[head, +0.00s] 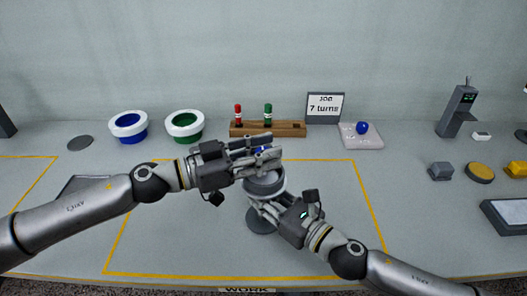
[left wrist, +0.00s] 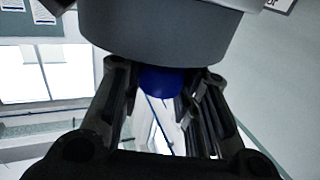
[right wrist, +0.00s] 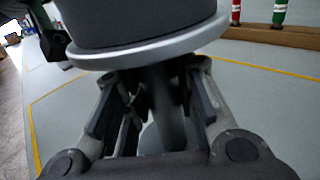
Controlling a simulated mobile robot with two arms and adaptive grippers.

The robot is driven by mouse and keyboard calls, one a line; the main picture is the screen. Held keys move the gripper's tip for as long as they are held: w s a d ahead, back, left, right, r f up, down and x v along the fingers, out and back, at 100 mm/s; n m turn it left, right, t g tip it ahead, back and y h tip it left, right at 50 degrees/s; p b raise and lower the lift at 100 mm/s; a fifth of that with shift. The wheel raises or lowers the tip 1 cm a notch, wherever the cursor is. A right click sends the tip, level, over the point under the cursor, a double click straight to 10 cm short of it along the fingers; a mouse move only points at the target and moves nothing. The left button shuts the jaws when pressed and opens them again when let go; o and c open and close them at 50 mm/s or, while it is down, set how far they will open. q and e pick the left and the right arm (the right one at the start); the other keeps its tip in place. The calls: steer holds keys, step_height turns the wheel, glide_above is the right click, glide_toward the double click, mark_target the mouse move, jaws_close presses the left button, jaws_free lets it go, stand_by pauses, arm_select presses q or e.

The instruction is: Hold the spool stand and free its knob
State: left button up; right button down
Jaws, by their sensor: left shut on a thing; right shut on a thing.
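The spool stand has a round grey base (head: 262,222), a thin post (right wrist: 168,105) and a grey spool (head: 265,184) on top. It stands upright inside the yellow outline. Its blue knob (left wrist: 160,80) sits against the spool in the left wrist view; fingers largely cover it in the head view. My left gripper (head: 268,153) is shut on the knob, coming in from the left above the spool. My right gripper (head: 259,204) is shut on the post, just below the spool's pale flange (right wrist: 160,50), which hides the fingertips' upper side.
Behind stand a blue-lined bowl (head: 128,126), a green-lined bowl (head: 184,126), a wooden rack (head: 290,129) with red and green spindles, and a "7 turns" sign (head: 325,108). A pale pad (head: 354,142) holds a blue ball (head: 362,127). The right side of the outlined area is mostly clear.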

arm_select(q)
steer(key=n+t+y, duration=0.1)
steer(key=t, duration=0.1)
steer(key=n+t+y, duration=0.1)
steer(key=n+t, duration=0.1)
steer(key=n+t+y, duration=0.1)
steer(key=shift+s+d+n+t+y, duration=0.2)
steer(key=shift+d+n+t+y, duration=0.1)
steer(key=shift+t, duration=0.1)
steer(key=n+t+y, duration=0.3)
steer(key=shift+y, duration=0.3)
steer(key=shift+w+a+n+t+y, duration=0.15)
steer(key=shift+n+t+y, duration=0.5)
steer(key=shift+n+y, duration=1.2)
steer(key=shift+w+a+n+t+y, duration=0.1)
steer(key=shift+n+t+y, duration=0.75)
steer(key=shift+y, duration=1.7)
steer(key=shift+n+y, duration=0.3)
steer(key=o, duration=1)
steer(key=shift+g, duration=0.3)
steer(key=shift+o, duration=0.2)
steer(key=shift+s+f, duration=0.1)
steer(key=shift+s, duration=0.1)
steer(key=s, duration=0.7)
steer(key=shift+s, duration=0.15)
